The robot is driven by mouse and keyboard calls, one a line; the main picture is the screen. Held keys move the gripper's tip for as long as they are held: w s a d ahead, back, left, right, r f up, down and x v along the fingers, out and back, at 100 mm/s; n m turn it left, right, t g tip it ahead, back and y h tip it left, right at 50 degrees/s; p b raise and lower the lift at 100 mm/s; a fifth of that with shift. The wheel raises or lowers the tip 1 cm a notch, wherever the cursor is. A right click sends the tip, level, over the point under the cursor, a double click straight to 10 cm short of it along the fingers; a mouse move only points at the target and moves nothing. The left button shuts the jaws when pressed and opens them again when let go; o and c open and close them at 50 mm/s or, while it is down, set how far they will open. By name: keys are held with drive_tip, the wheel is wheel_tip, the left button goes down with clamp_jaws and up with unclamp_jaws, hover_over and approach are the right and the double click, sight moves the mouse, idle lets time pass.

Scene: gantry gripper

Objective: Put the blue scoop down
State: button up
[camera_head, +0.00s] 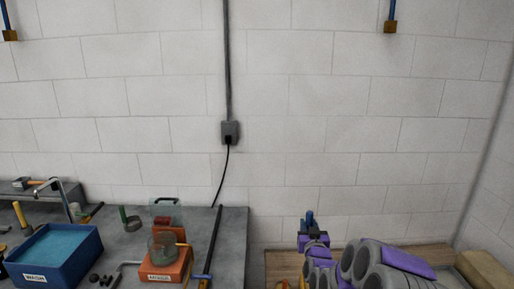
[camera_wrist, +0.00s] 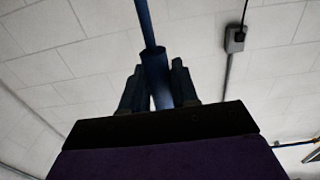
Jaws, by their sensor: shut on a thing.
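My gripper (camera_wrist: 158,92) is shut on the blue scoop (camera_wrist: 153,66). In the wrist view a thick blue part of the scoop sits between the two dark fingers, and a thinner blue rod runs up out of the picture. In the head view my gripper (camera_head: 310,226) is at the lower right, to the right of the grey table, with a small bit of the blue scoop (camera_head: 309,216) showing at its tip. The rest of the scoop is hidden or out of view.
The grey table (camera_head: 234,236) at the lower left holds a blue bin (camera_head: 55,252), an orange block with a jar (camera_head: 166,262) and a long dark bar (camera_head: 213,243). A wooden surface (camera_head: 280,262) lies behind my arm. A socket (camera_head: 230,132) is on the wall.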

drive_tip(key=s+a+r, duration=0.3)
drive_tip(key=a+r, duration=0.1)
drive_tip(key=r, duration=0.6)
wheel_tip(320, 180, down, 33)
drive_tip(key=a+m+g+h+b, duration=0.1)
drive_tip(key=a+m+h+b, duration=0.1)
drive_tip(key=m+h, duration=0.3)
drive_tip(key=s+f+g+h+b, duration=0.15)
drive_tip(key=s+f+h, duration=0.25)
drive_tip(key=s+f, duration=1.45)
drive_tip(key=w+f+b, duration=0.3)
drive_tip(key=w, duration=0.5)
drive_tip(key=w+f+b, duration=0.2)
drive_tip(key=w+f, duration=0.2)
drive_tip(key=w, duration=0.5)
drive_tip(key=shift+a+m+b, duration=0.35)
drive_tip(key=shift+m+b, duration=0.05)
drive_tip(key=o, duration=0.9)
drive_tip(key=shift+w, duration=0.1)
